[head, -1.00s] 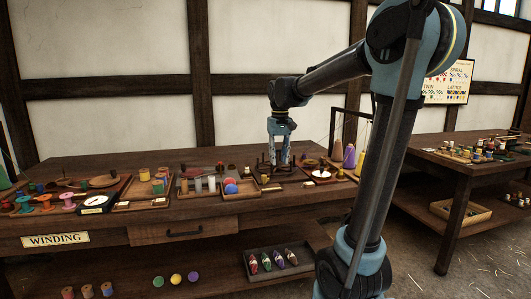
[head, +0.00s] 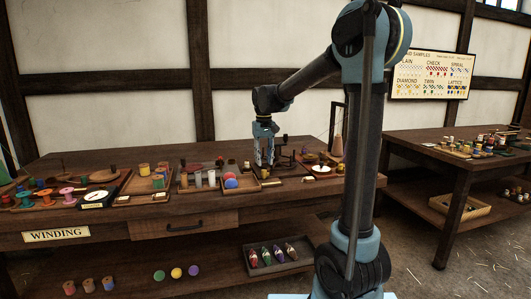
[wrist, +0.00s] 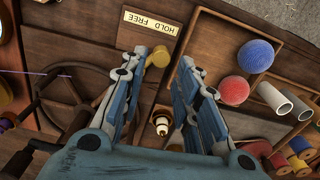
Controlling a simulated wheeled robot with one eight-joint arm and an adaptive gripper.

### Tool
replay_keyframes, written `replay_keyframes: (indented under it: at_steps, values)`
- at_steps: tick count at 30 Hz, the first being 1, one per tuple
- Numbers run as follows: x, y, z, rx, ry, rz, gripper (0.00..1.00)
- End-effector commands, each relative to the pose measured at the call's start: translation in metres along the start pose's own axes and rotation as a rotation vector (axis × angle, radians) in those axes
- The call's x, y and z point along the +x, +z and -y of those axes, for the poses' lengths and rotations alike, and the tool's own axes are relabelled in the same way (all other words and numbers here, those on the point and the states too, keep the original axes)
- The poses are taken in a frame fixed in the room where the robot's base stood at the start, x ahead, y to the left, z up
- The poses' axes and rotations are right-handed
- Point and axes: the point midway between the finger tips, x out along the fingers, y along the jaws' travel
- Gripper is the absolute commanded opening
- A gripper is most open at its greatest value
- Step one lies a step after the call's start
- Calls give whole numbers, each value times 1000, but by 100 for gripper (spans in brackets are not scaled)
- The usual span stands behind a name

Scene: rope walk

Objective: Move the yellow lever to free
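The yellow lever's round knob (wrist: 158,56) shows in the wrist view, just below a cream label (wrist: 151,22) that reads HOLD and FREE upside down. FREE is at the label's left end and HOLD at its right; the knob is nearer the HOLD half. My gripper (wrist: 160,66) is open, with one blue finger on each side of the knob. The left fingertip is very close to the knob; I cannot tell whether they touch. In the head view my gripper (head: 265,164) points down over the winding bench (head: 120,222); the lever cannot be made out there.
A wooden tray with a blue ball (wrist: 255,56), a red ball (wrist: 234,90) and pale tubes (wrist: 272,95) lies right of the gripper. A spoked wheel (wrist: 72,98) is at the left. A white-tipped spindle (wrist: 162,124) stands between the fingers, nearer the palm.

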Motion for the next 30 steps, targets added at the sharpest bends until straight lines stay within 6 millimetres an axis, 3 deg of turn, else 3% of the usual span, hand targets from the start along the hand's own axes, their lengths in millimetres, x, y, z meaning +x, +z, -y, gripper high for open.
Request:
replay_keyframes:
  at_steps: [9, 15, 30]
  values:
    - [37, 0, 0, 0, 0, 0, 29]
    - [51, 0, 0, 0, 0, 0, 29]
    - [56, 0, 0, 0, 0, 0, 29]
